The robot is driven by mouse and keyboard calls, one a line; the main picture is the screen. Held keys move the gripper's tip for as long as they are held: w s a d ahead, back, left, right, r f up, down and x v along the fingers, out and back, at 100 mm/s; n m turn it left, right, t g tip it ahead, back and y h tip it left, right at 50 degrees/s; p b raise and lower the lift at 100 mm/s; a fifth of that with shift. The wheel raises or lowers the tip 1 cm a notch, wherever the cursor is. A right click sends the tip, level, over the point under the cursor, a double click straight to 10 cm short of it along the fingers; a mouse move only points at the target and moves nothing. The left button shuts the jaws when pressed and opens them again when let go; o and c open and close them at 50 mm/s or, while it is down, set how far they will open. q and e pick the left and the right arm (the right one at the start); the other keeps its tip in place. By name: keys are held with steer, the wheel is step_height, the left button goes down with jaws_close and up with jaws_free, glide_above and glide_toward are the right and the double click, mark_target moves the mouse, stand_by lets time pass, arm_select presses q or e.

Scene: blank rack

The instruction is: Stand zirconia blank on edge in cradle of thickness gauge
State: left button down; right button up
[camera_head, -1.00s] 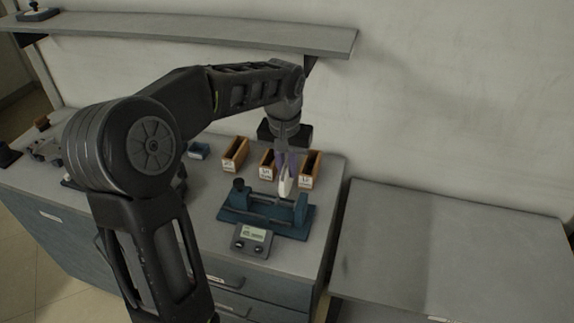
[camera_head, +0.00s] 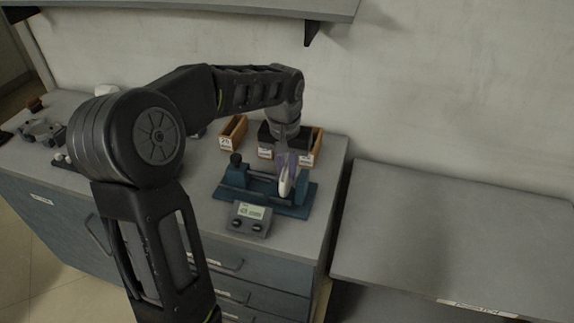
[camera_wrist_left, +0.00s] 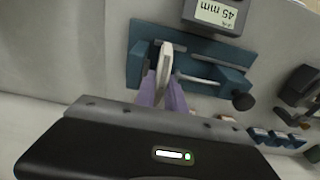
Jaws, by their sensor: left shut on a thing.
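The thickness gauge (camera_head: 232,190) is a blue fixture on the counter. Its grey readout box (camera_head: 249,222) stands in front, and the wrist view shows its display (camera_wrist_left: 216,13) with "45 mm". My left gripper (camera_head: 289,166) points down over the right part of the gauge, its purple fingers shut on the white zirconia blank (camera_head: 284,183). The blank is on edge, thin side toward the head camera. In the wrist view the blank (camera_wrist_left: 165,60) stands out beyond the fingers, over the gauge's blue body (camera_wrist_left: 143,36). I cannot tell whether it touches the cradle. My right gripper is out of view.
Small wooden boxes (camera_head: 233,131) with labels stand behind the gauge, close to the gripper. A grey shelf (camera_head: 200,8) hangs on the wall above. A lower bare grey table (camera_head: 460,235) is at the right, past the counter's edge.

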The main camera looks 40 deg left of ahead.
arm_select(q)
steer(key=shift+f, duration=0.25)
steer(key=c, duration=1.3)
jaws_free()
steer(key=shift+d, duration=0.15)
steer(key=shift+w+r, duration=0.1)
steer(key=shift+r, duration=0.25)
steer(key=r, duration=0.4)
steer(key=s+r, duration=0.1)
steer(key=r, duration=0.1)
steer(key=shift+r+b, duration=0.15)
steer(key=shift+b, duration=0.25)
steer(key=shift+s+r, duration=0.1)
steer(key=shift+r, duration=0.3)
